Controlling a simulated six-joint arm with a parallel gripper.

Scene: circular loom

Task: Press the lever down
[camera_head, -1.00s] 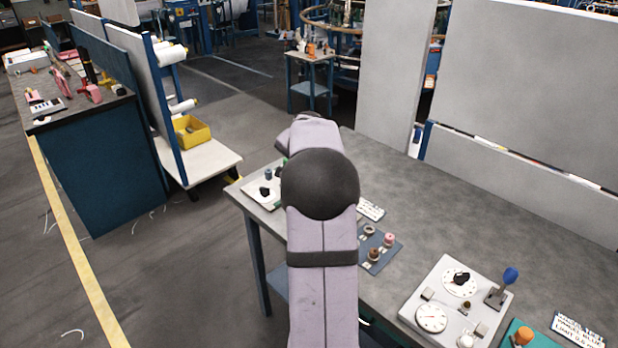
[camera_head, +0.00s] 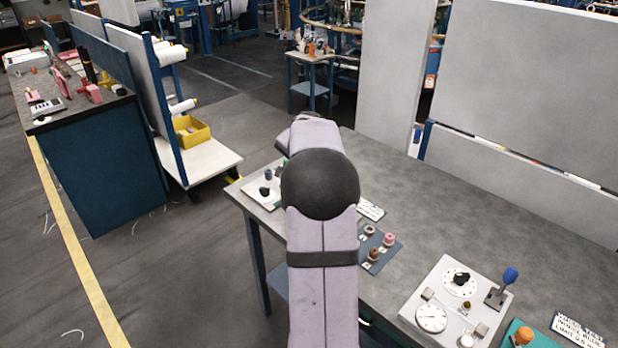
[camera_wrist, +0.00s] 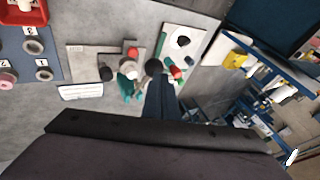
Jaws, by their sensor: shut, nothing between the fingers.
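A lever with a blue knob (camera_head: 510,275) stands upright on a grey base at the right end of a white panel (camera_head: 415,310) in the head view. My arm hides my gripper in that view. In the wrist view my gripper (camera_wrist: 157,82) shows as a dark narrow shape, shut and empty, over the bench. A fixture with red, white and teal parts (camera_wrist: 130,72) is just left of the tip.
A blue-grey mat with ring-like parts (camera_head: 383,262) lies on the grey bench (camera_head: 480,205). A white board (camera_head: 257,197) is near the bench's left end, partly behind my arm. Upright grey panels (camera_head: 525,80) line the back. The bench centre is clear.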

